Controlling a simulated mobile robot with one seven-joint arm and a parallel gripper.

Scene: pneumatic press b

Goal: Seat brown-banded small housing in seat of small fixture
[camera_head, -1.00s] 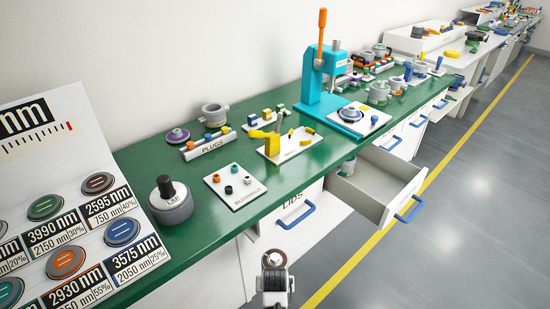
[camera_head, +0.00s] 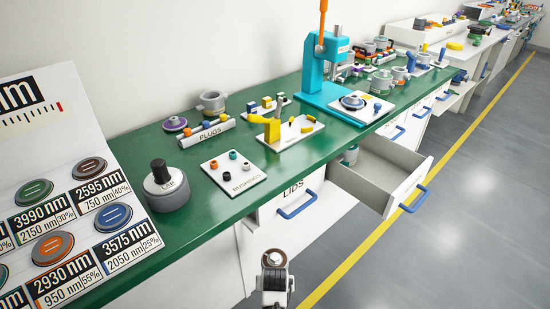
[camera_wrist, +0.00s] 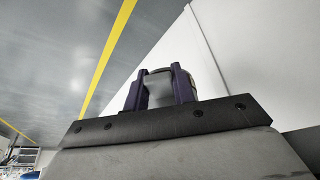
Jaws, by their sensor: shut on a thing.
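My gripper (camera_head: 275,262) is at the bottom of the head view, low in front of the bench and apart from it. In the wrist view its dark purple fingers (camera_wrist: 160,90) are shut on a small grey cylindrical housing (camera_wrist: 159,92). In the head view its dark round end (camera_head: 274,259) shows; a brown band is not clear. Another white plate (camera_head: 299,136) carries yellow parts. I cannot tell which of these is the small fixture.
A green bench (camera_head: 205,205) runs along the wall. An open drawer (camera_head: 385,172) juts out at its front. The teal press (camera_head: 322,68), a lap weight (camera_head: 167,188), a plugs rack (camera_head: 208,134) and a bushings plate (camera_head: 234,172) stand on it. The floor (camera_head: 470,200) is clear.

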